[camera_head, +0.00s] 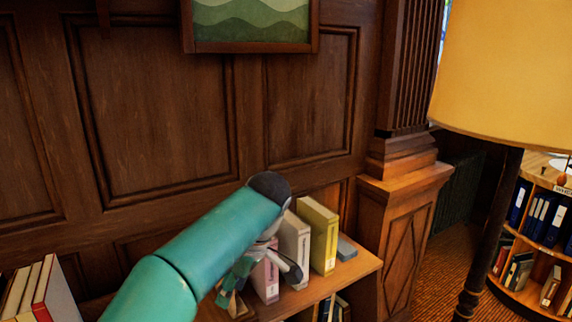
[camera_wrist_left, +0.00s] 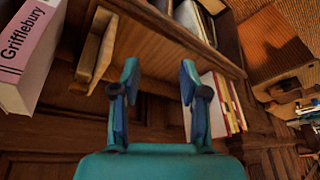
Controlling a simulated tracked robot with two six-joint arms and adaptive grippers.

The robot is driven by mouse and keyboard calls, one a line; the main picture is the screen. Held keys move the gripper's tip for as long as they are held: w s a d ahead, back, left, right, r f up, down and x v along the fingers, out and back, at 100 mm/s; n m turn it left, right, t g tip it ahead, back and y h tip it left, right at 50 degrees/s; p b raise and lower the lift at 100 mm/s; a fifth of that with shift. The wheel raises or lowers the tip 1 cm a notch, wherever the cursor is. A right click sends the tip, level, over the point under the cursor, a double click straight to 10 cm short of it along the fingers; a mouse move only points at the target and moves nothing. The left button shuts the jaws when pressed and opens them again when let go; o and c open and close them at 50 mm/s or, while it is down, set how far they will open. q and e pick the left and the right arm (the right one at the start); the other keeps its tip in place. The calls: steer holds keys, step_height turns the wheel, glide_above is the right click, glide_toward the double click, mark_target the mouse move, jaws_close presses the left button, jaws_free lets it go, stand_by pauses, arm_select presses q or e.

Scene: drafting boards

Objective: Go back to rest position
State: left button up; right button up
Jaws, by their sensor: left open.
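My left gripper (camera_head: 262,275) is in front of the top of a low wooden bookcase (camera_head: 352,269), partly hidden by my teal arm. In the left wrist view the gripper (camera_wrist_left: 159,72) has its two fingers well apart, with nothing between them. A pink book (camera_head: 265,278) stands on the bookcase close to the gripper. It shows in the left wrist view, lettered "Grifflebury" (camera_wrist_left: 30,52), to the left of the fingers and apart from them. My right gripper is in neither view.
More books (camera_head: 38,288) stand at lower left. A wooden bookend (camera_wrist_left: 97,47) is near the left finger. A floor lamp (camera_head: 502,70) stands at right.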

arm_select(q)
steer(key=s+f+m+g+h, duration=0.1)
steer(key=f+m+h, duration=0.15)
steer(key=f, duration=0.75)
steer(key=s+d+f+m+h, duration=0.1)
steer(key=f+m, duration=0.2)
steer(key=f, duration=0.6)
steer(key=s+f+m+g+h, duration=0.1)
steer(key=s+f+m, duration=0.15)
steer(key=f, duration=0.75)
steer(key=s+a+f+m+h, duration=0.1)
steer(key=s+f, duration=0.5)
steer(key=s, duration=0.4)
steer(key=s+a+f+m+t+h, duration=0.1)
steer(key=s+a+f+m+h, duration=0.1)
steer(key=s+f, duration=0.5)
steer(key=s, duration=0.4)
steer(key=shift+f+t, duration=0.25)
steer(key=shift+t, duration=0.05)
steer(key=shift+w, duration=0.1)
